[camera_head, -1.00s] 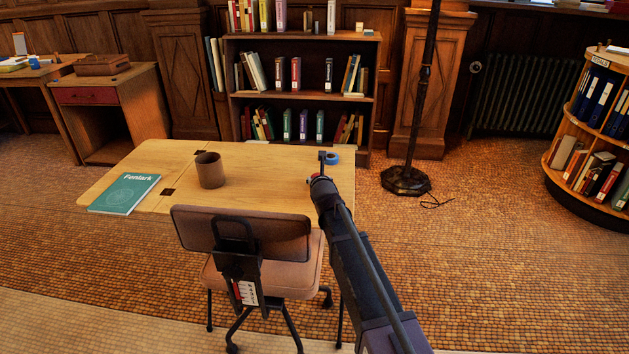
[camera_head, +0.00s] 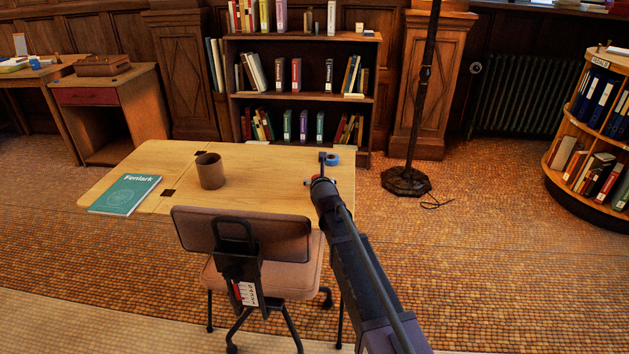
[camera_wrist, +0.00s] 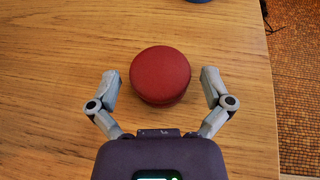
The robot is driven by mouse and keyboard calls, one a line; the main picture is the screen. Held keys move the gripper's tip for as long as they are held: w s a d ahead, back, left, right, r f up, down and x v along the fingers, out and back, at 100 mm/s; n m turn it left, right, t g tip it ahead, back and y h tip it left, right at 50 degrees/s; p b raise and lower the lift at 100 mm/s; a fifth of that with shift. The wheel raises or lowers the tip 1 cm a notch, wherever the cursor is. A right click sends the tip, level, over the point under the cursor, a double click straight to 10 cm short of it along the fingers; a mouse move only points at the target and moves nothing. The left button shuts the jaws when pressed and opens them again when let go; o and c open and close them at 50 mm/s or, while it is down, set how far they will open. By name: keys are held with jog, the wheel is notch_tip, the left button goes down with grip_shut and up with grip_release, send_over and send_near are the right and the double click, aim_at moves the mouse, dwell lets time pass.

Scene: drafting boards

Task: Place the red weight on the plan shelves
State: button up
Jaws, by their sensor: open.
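The red weight (camera_wrist: 160,76) is a round, flat-topped disc lying on the wooden table. It sits between the two fingers of my gripper (camera_wrist: 161,84) in the wrist view, with a gap on each side. My gripper is open and holds nothing. In the head view my gripper (camera_head: 323,168) is over the table's right end and hides most of the weight; only a small red edge (camera_head: 308,182) shows. A wooden shelf unit (camera_head: 305,100) with books stands behind the table; I cannot tell if it is the plan shelves.
On the table (camera_head: 258,178) are a brown cup (camera_head: 210,171), a teal book (camera_head: 125,194) and a blue ring (camera_head: 333,159). A chair (camera_head: 243,237) stands in front. A lamp stand (camera_head: 405,181) and a round bookcase (camera_head: 556,150) are to the right, with open floor between.

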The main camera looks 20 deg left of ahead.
jog(key=p+v, duration=0.4)
jog(key=v, duration=0.7)
jog(key=shift+s+d+r, duration=0.1)
jog(key=shift+s+r, duration=0.05)
jog(key=shift+s, duration=0.1)
jog(key=shift+w, duration=0.15)
dwell(0.3)
jog(key=shift+d, duration=0.3)
jog(key=s+d+f+m+g+h, duration=0.1)
jog(key=d+f+m+g+h, duration=0.2)
jog(key=d+m, duration=0.8)
jog(key=s+d+f+m+g+h, duration=0.15)
jog(key=d+f+m, duration=0.5)
jog(key=d, duration=0.65)
jog(key=s+d+f+m+g+h, duration=0.1)
jog(key=s+d+f+m+g, duration=0.1)
jog(key=s+d+m+g, duration=0.6)
jog(key=s+d+m, duration=0.7)
jog(key=d+m, duration=0.3)
jog(key=m, duration=0.5)
jog(key=shift+s, duration=0.25)
